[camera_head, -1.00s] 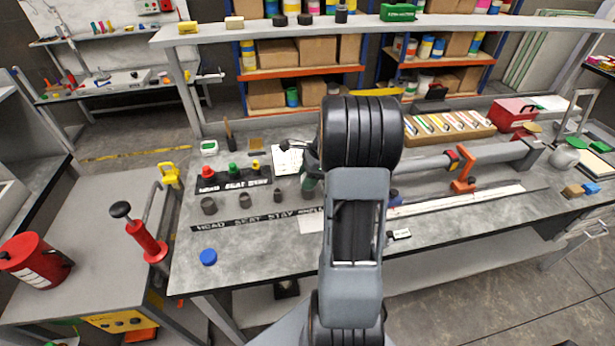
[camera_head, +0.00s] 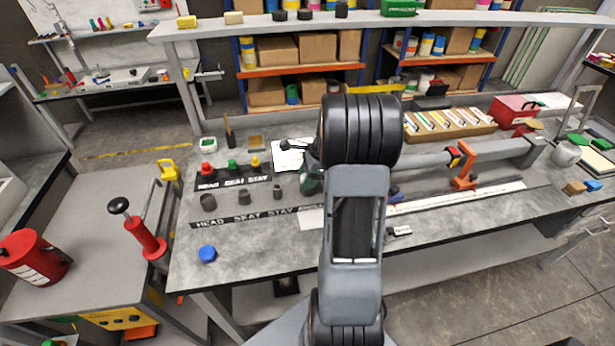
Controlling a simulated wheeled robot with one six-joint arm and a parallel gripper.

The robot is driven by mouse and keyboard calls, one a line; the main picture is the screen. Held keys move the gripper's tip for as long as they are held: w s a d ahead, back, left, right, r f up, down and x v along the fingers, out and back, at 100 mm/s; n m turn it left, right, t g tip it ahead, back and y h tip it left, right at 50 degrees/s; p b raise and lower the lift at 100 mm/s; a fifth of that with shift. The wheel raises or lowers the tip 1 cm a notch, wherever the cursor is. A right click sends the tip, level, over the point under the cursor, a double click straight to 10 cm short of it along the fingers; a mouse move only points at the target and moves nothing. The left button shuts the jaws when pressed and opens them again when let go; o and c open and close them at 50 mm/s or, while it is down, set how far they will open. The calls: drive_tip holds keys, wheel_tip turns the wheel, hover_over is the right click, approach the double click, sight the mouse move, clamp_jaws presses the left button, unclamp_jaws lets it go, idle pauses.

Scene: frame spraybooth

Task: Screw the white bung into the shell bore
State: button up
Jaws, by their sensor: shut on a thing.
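A grey tube (camera_head: 425,163) lies level on the bench, to the right of my arm, and may be the shell. Its near left end is behind my arm, so I see no bore. No white bung can be made out. My gripper is hidden behind my own elbow and forearm. A dark part of my wrist shows just left of the elbow, over the bench. What the jaws hold does not show.
Red, green and yellow knobs stand on a black labelled rack (camera_head: 207,185). Several dark cups (camera_head: 243,197) stand behind a labelled strip. A blue cap (camera_head: 207,254) sits front left. An orange stand (camera_head: 464,170) is by the tube. The bench's front left is mostly clear.

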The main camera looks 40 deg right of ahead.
drive_tip(key=m, duration=0.1)
drive_tip(key=m+p, duration=0.1)
drive_tip(key=shift+r+m+t+h, duration=0.2)
drive_tip(key=shift+m+t+h, duration=0.1)
drive_tip(key=shift+m+t, duration=0.1)
drive_tip(key=shift+f+m, duration=0.2)
drive_tip(key=shift+m, duration=0.5)
drive_tip(key=shift+r+t+p, duration=0.1)
drive_tip(key=shift+t+p, duration=0.2)
drive_tip(key=shift+r+m+h+p, duration=0.15)
drive_tip(key=shift+m+h+p, duration=0.55)
drive_tip(key=shift+m, duration=0.5)
drive_tip(key=shift+f+m+t+h+p, duration=0.2)
drive_tip(key=shift+m+p, duration=0.15)
drive_tip(key=shift+m, duration=0.2)
drive_tip(key=shift+f+m+t+h+p, duration=0.1)
drive_tip(key=shift+m+t+p, duration=0.15)
drive_tip(key=shift+m, duration=0.3)
drive_tip(key=shift+r, duration=0.1)
